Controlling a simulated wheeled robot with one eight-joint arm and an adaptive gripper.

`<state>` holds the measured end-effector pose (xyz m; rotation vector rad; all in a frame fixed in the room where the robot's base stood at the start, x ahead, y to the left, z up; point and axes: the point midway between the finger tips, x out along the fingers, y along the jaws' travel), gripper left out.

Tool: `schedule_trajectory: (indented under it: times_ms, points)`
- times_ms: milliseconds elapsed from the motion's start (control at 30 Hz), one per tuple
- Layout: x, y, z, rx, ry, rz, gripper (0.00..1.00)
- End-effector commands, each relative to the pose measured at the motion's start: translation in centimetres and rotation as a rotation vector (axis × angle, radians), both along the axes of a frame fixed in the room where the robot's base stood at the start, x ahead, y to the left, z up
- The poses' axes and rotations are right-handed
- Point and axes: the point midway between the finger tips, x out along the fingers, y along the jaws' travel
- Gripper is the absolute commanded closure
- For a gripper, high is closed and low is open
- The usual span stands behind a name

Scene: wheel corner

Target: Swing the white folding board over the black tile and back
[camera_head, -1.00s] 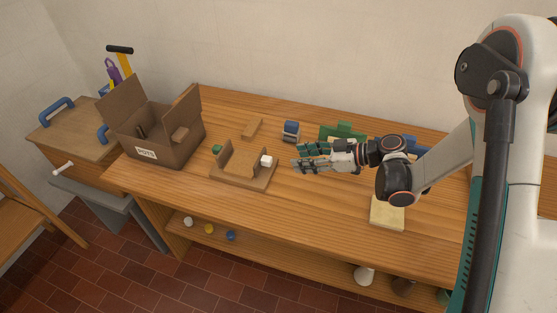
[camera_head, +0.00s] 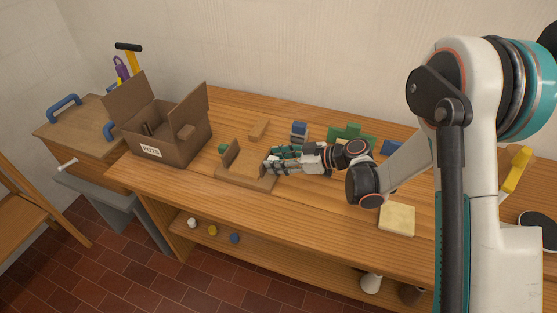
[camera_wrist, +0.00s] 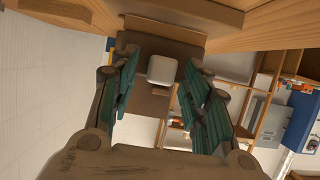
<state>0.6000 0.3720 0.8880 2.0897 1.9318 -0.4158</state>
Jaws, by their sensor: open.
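A wooden base (camera_head: 243,181) stands on the workbench, with a brown upright panel (camera_head: 231,154) at its left side. No white board or black tile shows clearly. A small white block (camera_wrist: 162,69) lies between my fingers in the wrist view, in front of a brown flat part (camera_wrist: 148,102). The gripper hides that block in the head view. My gripper (camera_head: 268,160) is open over the right part of the base, and it also shows in the wrist view (camera_wrist: 160,58). I cannot tell whether the fingers touch the block.
An open cardboard box (camera_head: 178,148) stands left of the base. A small wooden block (camera_head: 259,129), a blue-grey item (camera_head: 299,131) and a green stand (camera_head: 350,133) are behind. A pale square board (camera_head: 397,219) lies at the right front.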

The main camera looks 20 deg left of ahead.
Motion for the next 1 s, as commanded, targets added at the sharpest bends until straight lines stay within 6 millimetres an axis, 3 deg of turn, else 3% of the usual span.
schedule_trajectory:
  times_ms: [33, 200, 233, 1000]
  points:
    - [0.01, -0.01, 0.00, 0.000, 0.000, 0.000, 0.59]
    - [0.01, -0.03, 0.00, 0.000, 0.000, 0.000, 0.97]
    - [0.01, -0.03, 0.00, 0.000, 0.000, 0.000, 1.00]
    - [-0.05, -0.69, -0.68, 0.140, -0.012, 0.001, 1.00]
